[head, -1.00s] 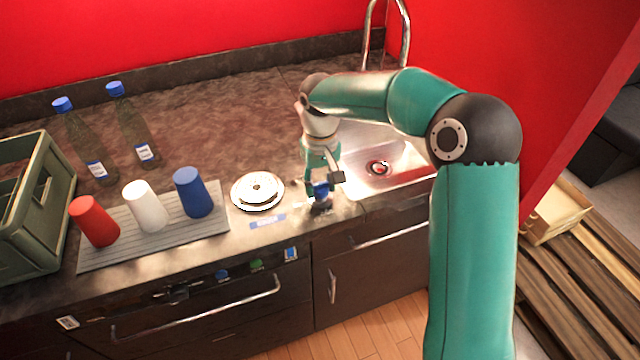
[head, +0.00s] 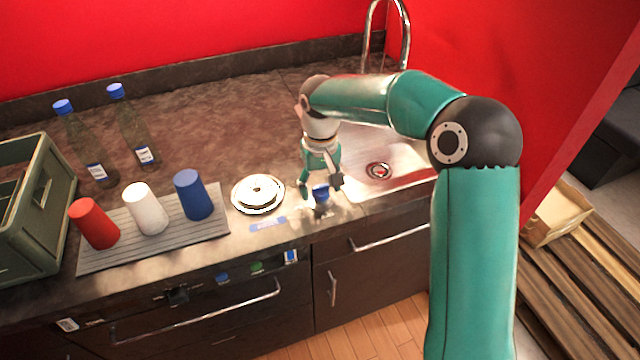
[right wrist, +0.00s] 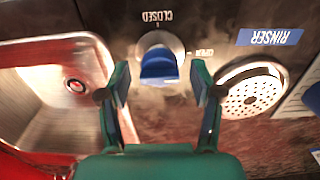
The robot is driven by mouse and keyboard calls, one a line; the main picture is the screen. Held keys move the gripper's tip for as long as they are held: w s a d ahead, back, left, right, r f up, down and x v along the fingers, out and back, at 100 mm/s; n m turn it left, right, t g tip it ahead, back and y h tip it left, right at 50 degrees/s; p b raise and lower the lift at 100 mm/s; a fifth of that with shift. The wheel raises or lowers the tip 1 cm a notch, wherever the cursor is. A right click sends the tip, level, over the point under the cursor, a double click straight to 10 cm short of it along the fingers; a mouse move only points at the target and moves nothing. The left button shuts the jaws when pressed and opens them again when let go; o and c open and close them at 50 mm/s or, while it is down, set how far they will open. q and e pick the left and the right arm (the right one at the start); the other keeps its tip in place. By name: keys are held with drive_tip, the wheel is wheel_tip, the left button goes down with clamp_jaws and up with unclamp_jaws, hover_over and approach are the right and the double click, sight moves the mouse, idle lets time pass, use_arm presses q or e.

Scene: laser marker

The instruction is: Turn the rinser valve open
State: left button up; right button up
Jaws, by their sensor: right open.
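The rinser valve is a blue knob (head: 321,193) on a round pale base at the counter's front edge, between the rinser and the sink. In the right wrist view the knob (right wrist: 158,66) sits between the labels CLOSED and OPEN, which appear upside down; its exact setting is hard to tell. My right gripper (head: 321,184) is open over the knob. In the wrist view its fingers (right wrist: 158,80) stand on either side of the knob, with gaps. The round perforated rinser (head: 258,193) lies left of the knob, beside a blue RINSER label (right wrist: 269,37). My left gripper is not visible.
The steel sink (head: 400,170) with its tall tap (head: 405,35) is right of the knob. A grey mat (head: 160,240) holds red, white and blue cups. Two bottles (head: 133,125) and a green crate (head: 35,235) stand further left.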

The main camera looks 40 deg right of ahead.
sight(321, 186)
drive_tip(key=shift+r, duration=0.1)
wheel_tip(321, 186, up, 12)
idle(0.5)
idle(0.4)
